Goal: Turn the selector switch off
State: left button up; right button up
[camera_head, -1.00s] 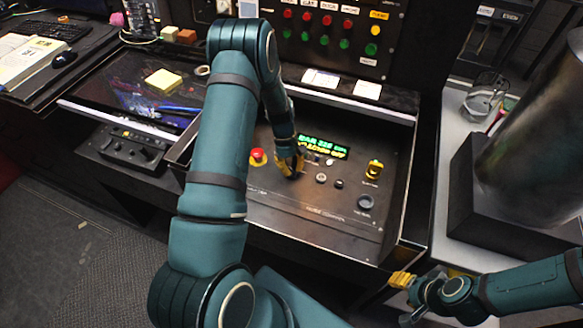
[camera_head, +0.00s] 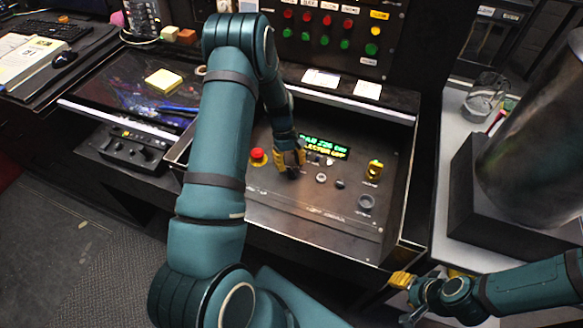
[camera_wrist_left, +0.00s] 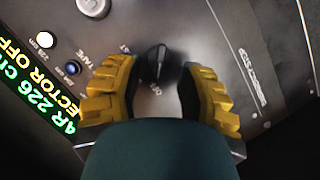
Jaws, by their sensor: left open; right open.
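The selector switch (camera_wrist_left: 157,62) is a small black knob on the dark control panel (camera_head: 310,215). In the left wrist view it sits between the two yellow fingers of my left gripper (camera_wrist_left: 160,68), with a visible gap on each side. An "OFF" label is on the near side of the knob. My left gripper also shows in the head view (camera_head: 289,160), low at the panel and hiding the switch there. A lit display (camera_head: 325,147) beside it reads "SELECTOR OFF", its start partly hidden. My right gripper (camera_head: 428,279) is open and empty at the lower right, away from the panel.
A red mushroom button (camera_head: 258,156) lies left of my left gripper. A yellow switch (camera_head: 375,168), small buttons and a round dial (camera_head: 366,203) lie to its right. Rows of coloured buttons line the upright panel behind. A large metal cylinder (camera_head: 535,140) stands at the right.

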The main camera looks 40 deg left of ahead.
pick_arm(q)
jog(key=v, duration=1)
jog(key=shift+d, duration=0.1)
